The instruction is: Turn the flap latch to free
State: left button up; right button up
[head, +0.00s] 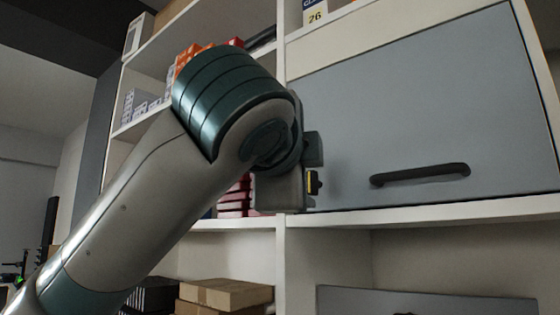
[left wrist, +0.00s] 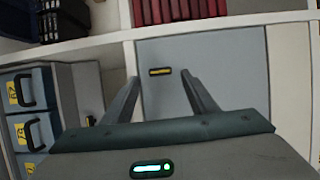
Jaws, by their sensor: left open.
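The flap (head: 420,110) is a large grey panel, closed, with a dark bar handle (head: 420,174) near its lower edge. The latch (head: 313,183) is a small black piece with a yellow strip at the flap's lower left corner. In the left wrist view the latch (left wrist: 160,72) shows as a yellow bar in a dark frame on the grey panel (left wrist: 225,75). My left gripper (head: 308,170) is close by it. In the wrist view its open, empty fingers (left wrist: 160,83) stand either side of the latch; contact cannot be told. My right gripper is not in view.
Pale shelf boards and an upright divider (head: 293,250) frame the flap. Red books (head: 234,197) stand left of the divider, behind my arm. Cardboard boxes (head: 226,293) lie on a lower shelf. Blue-grey bins with yellow labels (left wrist: 24,130) show in the wrist view.

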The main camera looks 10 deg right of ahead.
pick_arm(q)
jog(key=b+v, duration=0.3)
jog(key=v, duration=0.9)
jog(key=shift+s+a, duration=0.15)
jog(key=shift+s, duration=0.1)
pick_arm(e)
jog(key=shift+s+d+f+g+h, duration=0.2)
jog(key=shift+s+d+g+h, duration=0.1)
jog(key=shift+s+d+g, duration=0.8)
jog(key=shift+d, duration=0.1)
